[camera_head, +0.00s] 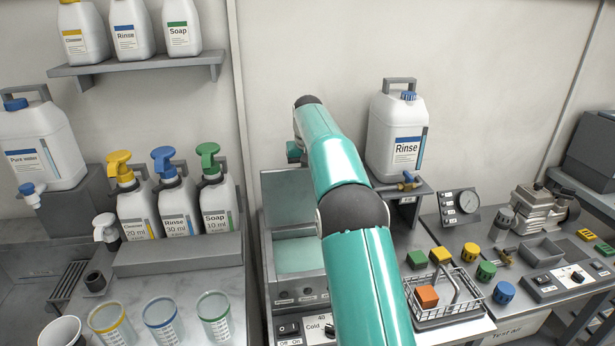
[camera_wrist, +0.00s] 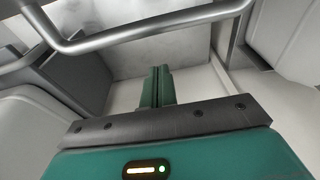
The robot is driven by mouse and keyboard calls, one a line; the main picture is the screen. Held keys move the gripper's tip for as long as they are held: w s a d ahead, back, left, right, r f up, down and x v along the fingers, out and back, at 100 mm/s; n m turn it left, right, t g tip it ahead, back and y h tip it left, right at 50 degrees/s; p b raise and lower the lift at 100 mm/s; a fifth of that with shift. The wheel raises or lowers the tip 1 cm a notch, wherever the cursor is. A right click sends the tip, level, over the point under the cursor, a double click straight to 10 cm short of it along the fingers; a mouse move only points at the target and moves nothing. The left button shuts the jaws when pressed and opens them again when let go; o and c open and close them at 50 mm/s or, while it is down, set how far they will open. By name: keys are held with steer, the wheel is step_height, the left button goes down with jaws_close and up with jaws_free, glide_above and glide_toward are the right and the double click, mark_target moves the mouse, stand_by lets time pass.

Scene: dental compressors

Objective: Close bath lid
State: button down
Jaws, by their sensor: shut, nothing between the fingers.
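The bath (camera_head: 300,258) is a grey metal box with pale green liquid, left of centre in the head view. Its lid (camera_head: 284,190) appears raised, a grey panel standing at the back of the bath; my arm covers its right part. My gripper (camera_wrist: 160,72) shows in the wrist view with its two green fingers together and empty. In the head view only a small dark part of it (camera_head: 294,152) shows behind my arm, near the lid's top edge. A bent metal bar (camera_wrist: 150,37) crosses the wrist view beyond the fingertips, apart from them; it may be the lid's handle.
A Rinse canister (camera_head: 397,135) stands on a shelf right of my arm. Pump bottles (camera_head: 179,205) stand left of the bath. A wire basket (camera_head: 447,308) with an orange block (camera_head: 427,296) sits at the right. Pale container sides flank my gripper closely in the wrist view.

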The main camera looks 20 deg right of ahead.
mark_target(308, 176)
steer(key=s, duration=0.2)
steer(key=s+a+r, duration=0.1)
steer(key=shift+s, duration=0.3)
steer(key=shift+s+r, duration=0.1)
steer(key=shift+s+r+t, duration=0.15)
steer(key=shift+s+t, duration=0.1)
steer(key=shift+t, duration=0.05)
